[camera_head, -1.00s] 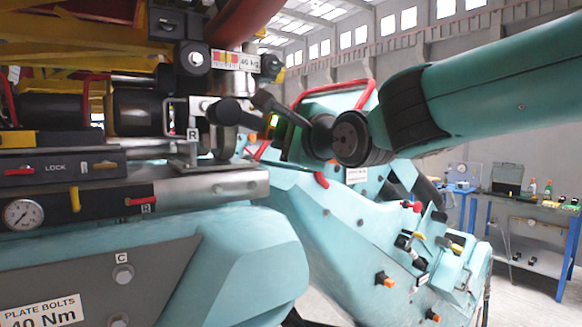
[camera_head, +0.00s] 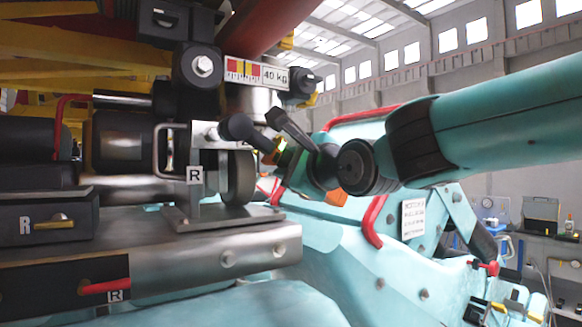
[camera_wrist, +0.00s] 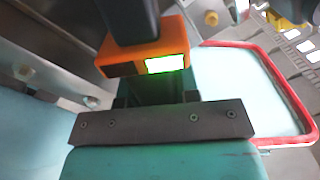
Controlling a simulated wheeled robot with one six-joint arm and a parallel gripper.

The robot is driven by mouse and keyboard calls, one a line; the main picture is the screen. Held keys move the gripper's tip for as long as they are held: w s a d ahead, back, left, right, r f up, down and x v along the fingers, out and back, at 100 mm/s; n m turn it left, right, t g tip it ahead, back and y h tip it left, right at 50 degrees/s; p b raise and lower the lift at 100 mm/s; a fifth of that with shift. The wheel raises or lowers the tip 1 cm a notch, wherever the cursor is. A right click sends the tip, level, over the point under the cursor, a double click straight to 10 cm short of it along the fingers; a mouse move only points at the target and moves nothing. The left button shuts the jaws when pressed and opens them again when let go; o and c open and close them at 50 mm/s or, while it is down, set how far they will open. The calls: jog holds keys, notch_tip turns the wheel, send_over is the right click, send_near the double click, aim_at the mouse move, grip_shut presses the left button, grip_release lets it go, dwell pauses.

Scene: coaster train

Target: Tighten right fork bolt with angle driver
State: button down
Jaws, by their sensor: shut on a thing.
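My gripper (camera_head: 288,142) is shut on the angle driver (camera_head: 250,132), a dark tool with a thick rounded end pointing left. In the wrist view the driver (camera_wrist: 125,60) shows an orange collar with a lit green-white display and a dark body going up out of frame. In the head view its left end is over or in front of the bracket marked R (camera_head: 194,175), above a dark wheel (camera_head: 238,180). I cannot tell whether it touches anything. The right fork bolt cannot be singled out; the driver may hide it.
A black block with a large bolt (camera_head: 204,66) and a 40 kg gauge (camera_head: 257,74) sit above the driver. A silver plate (camera_head: 230,245) lies below the bracket. A red-edged teal panel (camera_head: 360,125) is behind my gripper. A workbench stands far right.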

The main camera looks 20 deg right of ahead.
jog(key=p+x, duration=0.1)
jog(key=x, duration=0.3)
jog(key=shift+r+p, duration=0.2)
jog(key=shift+p, duration=0.2)
jog(key=shift+w+a, duration=0.25)
jog(key=shift+w, duration=0.45)
dwell(0.4)
jog(key=shift+w, duration=0.3)
jog(key=shift+b+x, duration=0.7)
jog(key=shift+x, duration=0.2)
dwell(3.9)
jog(key=shift+s, duration=0.1)
